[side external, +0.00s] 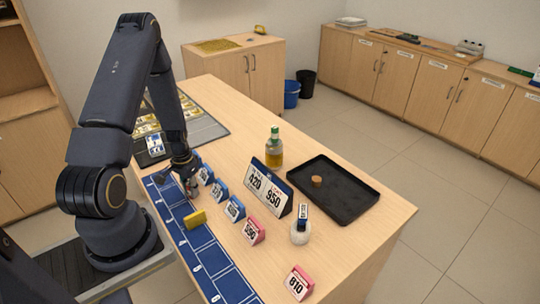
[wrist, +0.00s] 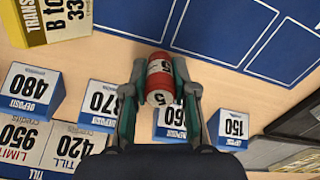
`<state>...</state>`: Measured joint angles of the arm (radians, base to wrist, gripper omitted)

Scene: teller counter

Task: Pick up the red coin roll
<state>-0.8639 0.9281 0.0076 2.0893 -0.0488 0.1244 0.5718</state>
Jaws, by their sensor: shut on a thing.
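In the side external view my gripper (side external: 186,176) is low over the counter, at the edge of the blue mat near the small number cards. The roll is mostly hidden there by the fingers. I cannot tell whether the roll touches the surface.
The blue gridded mat (side external: 220,272) runs along the near edge. A yellow block (side external: 195,219) stands on it. Blue and pink number cards, including a blue one (side external: 235,209), line its right. Beyond are a large sign (side external: 266,188), a bottle (side external: 274,151) and a black tray (side external: 345,211).

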